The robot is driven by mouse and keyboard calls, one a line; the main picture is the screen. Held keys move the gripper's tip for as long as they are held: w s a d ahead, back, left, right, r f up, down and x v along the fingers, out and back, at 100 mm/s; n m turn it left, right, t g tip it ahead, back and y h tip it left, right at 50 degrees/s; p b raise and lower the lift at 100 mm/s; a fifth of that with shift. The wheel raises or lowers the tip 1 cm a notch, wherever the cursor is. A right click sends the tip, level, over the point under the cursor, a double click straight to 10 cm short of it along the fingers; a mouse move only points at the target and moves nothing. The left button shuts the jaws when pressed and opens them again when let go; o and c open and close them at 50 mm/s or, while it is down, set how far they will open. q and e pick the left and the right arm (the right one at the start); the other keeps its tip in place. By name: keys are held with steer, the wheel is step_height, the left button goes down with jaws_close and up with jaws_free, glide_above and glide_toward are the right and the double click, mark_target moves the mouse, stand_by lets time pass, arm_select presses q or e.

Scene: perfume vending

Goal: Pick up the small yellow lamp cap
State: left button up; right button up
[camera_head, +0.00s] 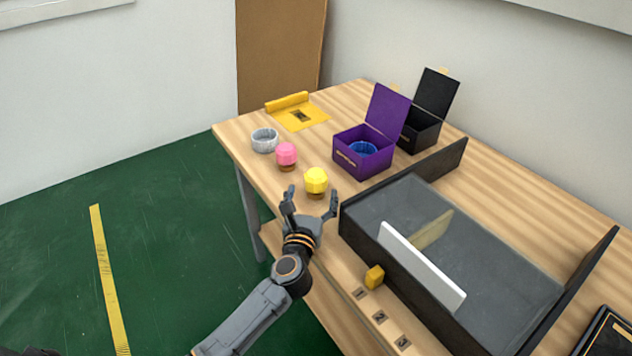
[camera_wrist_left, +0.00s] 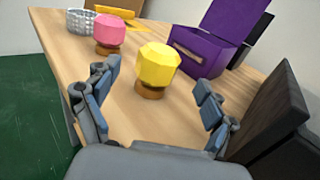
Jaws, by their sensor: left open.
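The yellow lamp cap (camera_head: 316,179) is a small faceted piece sitting on a round brown base (camera_head: 315,194) on the wooden table. My left gripper (camera_head: 310,198) is open and empty, low over the table edge, with its fingers pointing at the cap. In the left wrist view the yellow cap (camera_wrist_left: 158,64) stands ahead of the gap between the open fingers (camera_wrist_left: 158,85), apart from both. My right gripper is not in view.
A pink cap (camera_head: 286,153) on a similar base and a grey ring-shaped bowl (camera_head: 264,140) stand to the left. A purple open box (camera_head: 362,160) stands behind right. A dark-walled glass-topped case (camera_head: 360,240) is close on the right. A small yellow block (camera_head: 374,276) sits before it.

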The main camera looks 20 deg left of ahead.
mark_target(316, 177)
arm_select(q)
steer(key=shift+w+a, duration=0.2)
steer(key=shift+w, duration=0.9)
steer(key=w, duration=0.3)
steer(key=shift+w+a+f, duration=0.15)
steer(key=shift+w+a, duration=0.1)
steer(key=shift+w, duration=0.3)
steer(key=shift+c, duration=0.6)
steer(key=c, duration=1.1)
steer(key=shift+c, duration=0.4)
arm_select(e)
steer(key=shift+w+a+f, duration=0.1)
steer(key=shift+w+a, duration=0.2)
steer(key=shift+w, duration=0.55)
